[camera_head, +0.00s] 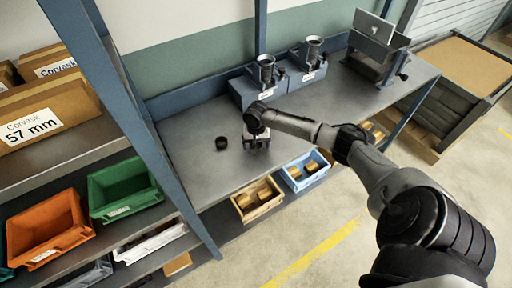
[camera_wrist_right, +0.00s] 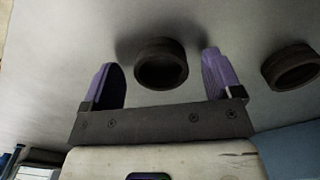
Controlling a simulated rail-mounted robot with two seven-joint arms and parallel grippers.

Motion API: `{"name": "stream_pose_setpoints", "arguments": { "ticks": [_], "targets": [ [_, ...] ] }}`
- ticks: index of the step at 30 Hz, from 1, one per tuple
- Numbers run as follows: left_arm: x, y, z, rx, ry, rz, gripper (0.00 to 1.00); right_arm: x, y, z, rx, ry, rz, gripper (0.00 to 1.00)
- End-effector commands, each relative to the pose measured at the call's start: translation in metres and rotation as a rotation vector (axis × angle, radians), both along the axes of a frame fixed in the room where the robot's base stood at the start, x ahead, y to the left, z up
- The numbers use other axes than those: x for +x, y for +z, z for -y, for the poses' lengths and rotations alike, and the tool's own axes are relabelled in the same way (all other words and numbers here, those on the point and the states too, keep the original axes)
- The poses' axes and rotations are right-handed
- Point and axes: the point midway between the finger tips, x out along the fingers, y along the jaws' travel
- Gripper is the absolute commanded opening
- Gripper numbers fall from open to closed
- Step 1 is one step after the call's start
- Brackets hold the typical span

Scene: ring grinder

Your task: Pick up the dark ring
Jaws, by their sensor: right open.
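In the head view a dark ring (camera_head: 221,143) lies on the grey workbench (camera_head: 190,160), just left of my right gripper (camera_head: 256,144). In the right wrist view one dark ring (camera_wrist_right: 150,68) shows between the two purple fingers of my right gripper (camera_wrist_right: 162,64), with gaps on both sides. The fingers are spread and hold nothing. A second dark ring (camera_wrist_right: 290,68) is beyond the right-hand finger at the picture's right edge. My gripper hides the bench under it in the head view, where only one ring shows. My left gripper is out of view.
Two grey-blue machines (camera_head: 251,92) (camera_head: 305,73) stand at the bench's back, and a larger machine (camera_head: 373,58) at its right end. A blue rack post (camera_head: 150,130) rises at the left. Below are a yellow bin (camera_head: 240,211) and a blue bin (camera_head: 291,184) with brass-coloured parts.

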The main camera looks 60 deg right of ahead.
Motion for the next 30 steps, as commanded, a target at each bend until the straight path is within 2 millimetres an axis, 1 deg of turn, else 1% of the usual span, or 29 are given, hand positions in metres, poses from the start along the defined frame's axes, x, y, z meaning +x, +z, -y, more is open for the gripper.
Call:
{"name": "stream_pose_setpoints", "arguments": {
  "ticks": [2, 8, 25, 30],
  "targets": [
    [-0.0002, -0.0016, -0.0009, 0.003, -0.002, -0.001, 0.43, 0.0003, -0.0047, -0.0001, 0.000, 0.000, 0.001, 0.85],
    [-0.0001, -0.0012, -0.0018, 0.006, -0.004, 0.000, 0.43, 0.0002, -0.0045, 0.0000, -0.001, 0.001, 0.001, 0.84],
    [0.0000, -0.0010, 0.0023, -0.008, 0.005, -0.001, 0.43, 0.0001, -0.0043, 0.0000, -0.001, 0.000, 0.001, 0.29],
    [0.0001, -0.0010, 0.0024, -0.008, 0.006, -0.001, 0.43, 0.0003, -0.0039, 0.0001, -0.001, 0.000, 0.001, 0.28]
  ]
}}
